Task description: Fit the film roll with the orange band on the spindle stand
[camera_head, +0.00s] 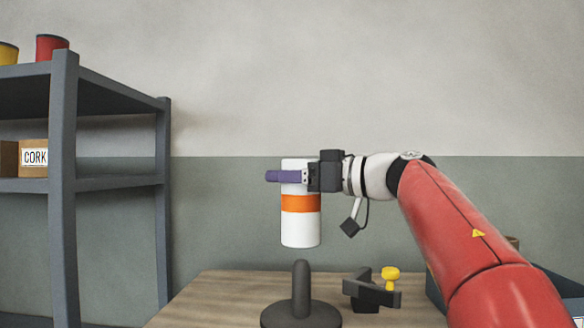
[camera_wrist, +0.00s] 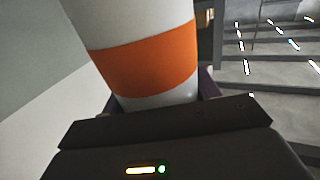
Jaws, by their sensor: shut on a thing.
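The film roll (camera_head: 301,228) is white with an orange band and hangs upright in the air. My gripper (camera_head: 288,177) is shut on its upper part, above the band. The roll (camera_wrist: 145,60) also fills the upper middle of the wrist view, between my fingers. The spindle stand (camera_head: 301,290), a dark grey round base with an upright post, stands on the table below. In the head view the roll's lower end is a little above the post's tip, roughly in line with it; the depth offset I cannot tell. The roll's underside is hidden.
The wooden table (camera_head: 215,295) has bare room left of the stand. A dark grey holder (camera_head: 372,291) with a yellow-knobbed thing (camera_head: 391,275) stands right of it. A blue-grey bin (camera_head: 435,290) is partly behind my arm. A grey shelf (camera_head: 64,180) with a CORK box (camera_head: 34,158) stands left.

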